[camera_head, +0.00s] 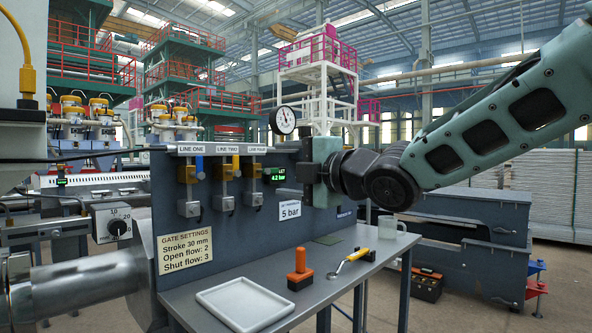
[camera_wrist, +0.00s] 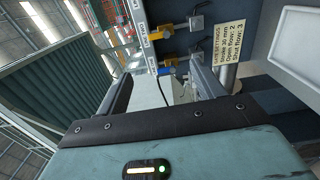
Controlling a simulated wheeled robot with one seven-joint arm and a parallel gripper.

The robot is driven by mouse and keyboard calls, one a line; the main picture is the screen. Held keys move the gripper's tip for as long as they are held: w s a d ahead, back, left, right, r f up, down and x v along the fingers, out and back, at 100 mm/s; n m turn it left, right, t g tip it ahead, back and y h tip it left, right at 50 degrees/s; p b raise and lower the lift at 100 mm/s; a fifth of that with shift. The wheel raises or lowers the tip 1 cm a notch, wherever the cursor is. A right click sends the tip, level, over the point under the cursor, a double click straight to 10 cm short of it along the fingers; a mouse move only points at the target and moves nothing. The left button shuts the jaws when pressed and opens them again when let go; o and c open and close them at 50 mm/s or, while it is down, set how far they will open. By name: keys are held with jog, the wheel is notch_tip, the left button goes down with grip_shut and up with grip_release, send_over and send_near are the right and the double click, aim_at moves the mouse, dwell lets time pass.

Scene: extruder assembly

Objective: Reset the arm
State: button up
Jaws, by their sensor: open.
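My arm reaches in from the right in the head view, with its teal gripper housing in front of the right part of the dark panel (camera_head: 340,205). In the wrist view my gripper (camera_wrist: 163,82) is open, its two dark fingers apart. A pale grey boxy surface shows beyond the gap between them; I see nothing held. The fingertips are hard to make out against the panel in the head view, and whether they touch it cannot be told.
A gauge (camera_head: 283,120) tops the panel, which bears several valves and a green display (camera_head: 275,175). A machine stands left.

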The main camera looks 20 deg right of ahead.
jog(key=shift+v, duration=1)
jog(key=s+a+f+m+g+h, duration=0.2)
jog(key=s+f+m+g, duration=0.25)
jog(key=f, duration=0.55)
jog(key=s+a+f+m+g+h, duration=0.25)
jog(key=s+f+m, duration=0.25)
jog(key=f, duration=0.5)
jog(key=s+d+f+m+g+h+p, duration=0.15)
jog(key=s+f+m+g, duration=0.35)
jog(key=s, duration=0.5)
jog(key=s+d+f+m+g+h+b, duration=0.15)
jog(key=s+f+g, duration=0.35)
jog(key=s, duration=0.6)
notch_tip(320, 180, up, 24)
jog(key=t+p, duration=0.1)
jog(key=p, duration=2.5)
jog(key=shift+w+a+m+h, duration=0.3)
jog(key=shift+w+a+h, duration=0.05)
jog(key=shift+h, duration=0.1)
